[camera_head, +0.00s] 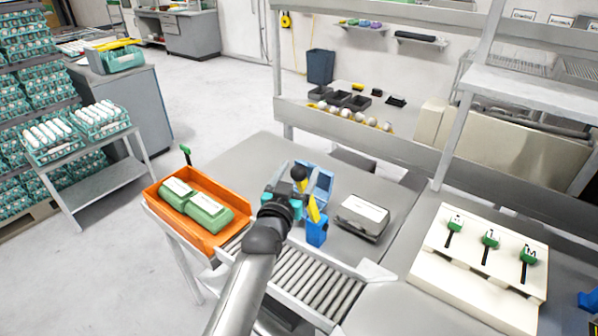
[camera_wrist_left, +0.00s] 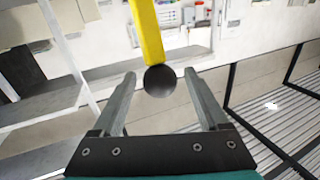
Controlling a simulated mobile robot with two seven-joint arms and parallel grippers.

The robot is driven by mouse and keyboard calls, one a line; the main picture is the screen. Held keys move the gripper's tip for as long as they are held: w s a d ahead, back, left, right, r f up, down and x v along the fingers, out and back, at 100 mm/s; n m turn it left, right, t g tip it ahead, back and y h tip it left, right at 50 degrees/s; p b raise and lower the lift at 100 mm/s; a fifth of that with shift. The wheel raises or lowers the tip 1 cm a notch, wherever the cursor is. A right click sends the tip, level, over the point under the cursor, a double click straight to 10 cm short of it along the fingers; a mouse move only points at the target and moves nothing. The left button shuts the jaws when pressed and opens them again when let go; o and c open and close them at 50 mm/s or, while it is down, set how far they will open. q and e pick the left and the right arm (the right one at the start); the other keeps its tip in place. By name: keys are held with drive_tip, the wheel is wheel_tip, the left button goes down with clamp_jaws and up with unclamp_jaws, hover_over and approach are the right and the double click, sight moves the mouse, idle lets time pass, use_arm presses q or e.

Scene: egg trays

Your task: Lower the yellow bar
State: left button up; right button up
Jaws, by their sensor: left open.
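The yellow bar (camera_head: 313,208) carries a black ball (camera_head: 299,172) and stands at a blue device (camera_head: 317,229) on the grey table. In the left wrist view the yellow bar (camera_wrist_left: 147,32) comes down from the top edge, with the black ball (camera_wrist_left: 161,81) at its near end. My left gripper (camera_wrist_left: 159,76) is open, and the ball appears between its two fingers with gaps at both sides. In the head view my left gripper (camera_head: 300,190) is close beside the bar, and its fingers are partly hidden. My right gripper is not in view.
An orange tray (camera_head: 152,193) with green egg cartons (camera_head: 207,211) sits left of my arm. A roller conveyor (camera_head: 311,280) runs in front of the device. A grey carton (camera_head: 362,218) lies to its right, and a cream board (camera_head: 463,287) with green-handled levers lies farther right.

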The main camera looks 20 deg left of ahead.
use_arm(q)
drive_tip(key=shift+w, duration=0.35)
clamp_jaws()
idle(0.5)
idle(0.8)
